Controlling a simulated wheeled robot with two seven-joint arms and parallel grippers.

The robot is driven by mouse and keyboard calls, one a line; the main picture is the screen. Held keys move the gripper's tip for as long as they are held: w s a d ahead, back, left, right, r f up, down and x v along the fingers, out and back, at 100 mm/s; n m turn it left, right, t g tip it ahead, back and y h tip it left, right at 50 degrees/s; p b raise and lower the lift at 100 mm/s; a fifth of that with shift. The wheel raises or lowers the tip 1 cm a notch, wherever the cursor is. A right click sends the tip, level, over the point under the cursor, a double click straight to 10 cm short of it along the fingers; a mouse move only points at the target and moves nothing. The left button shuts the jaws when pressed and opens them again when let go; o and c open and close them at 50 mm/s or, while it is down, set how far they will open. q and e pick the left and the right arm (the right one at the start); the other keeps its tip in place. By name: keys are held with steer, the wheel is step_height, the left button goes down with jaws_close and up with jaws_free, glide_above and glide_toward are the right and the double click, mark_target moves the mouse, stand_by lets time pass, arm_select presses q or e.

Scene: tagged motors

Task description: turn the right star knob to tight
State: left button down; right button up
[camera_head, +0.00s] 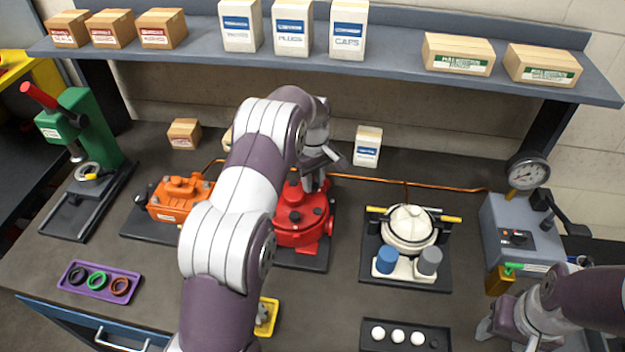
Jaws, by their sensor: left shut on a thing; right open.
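The red motor (297,232) stands on a dark base plate in the middle of the bench, partly hidden behind my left arm. My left gripper (314,186) reaches down onto the right part of its top and is shut there, on what seems to be the right star knob. The knob itself is hidden by the fingers, so its turn cannot be read. My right gripper (508,328) is open and empty at the lower right, apart from the motors.
An orange motor (180,198) stands left and a white motor (409,229) right of the red one. A grey gauge box (515,228) is near my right arm. A purple tray (99,282) of rings, a black tray (404,337) of white balls and a yellow tray (266,317) lie in front.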

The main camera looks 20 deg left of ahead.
arm_select(q)
steer(key=m, duration=0.3)
steer(key=shift+w+r+m, duration=0.2)
steer(key=shift+r+m, duration=0.1)
steer(key=shift+m, duration=0.1)
steer(key=m, duration=0.3)
steer(key=shift+m, duration=0.3)
steer(key=m, duration=0.3)
steer(key=shift+m, duration=0.3)
steer(key=m, duration=0.4)
steer(key=shift+m, duration=0.3)
steer(key=m, duration=1.1)
steer(key=shift+r, duration=0.1)
steer(key=shift+m, duration=0.4)
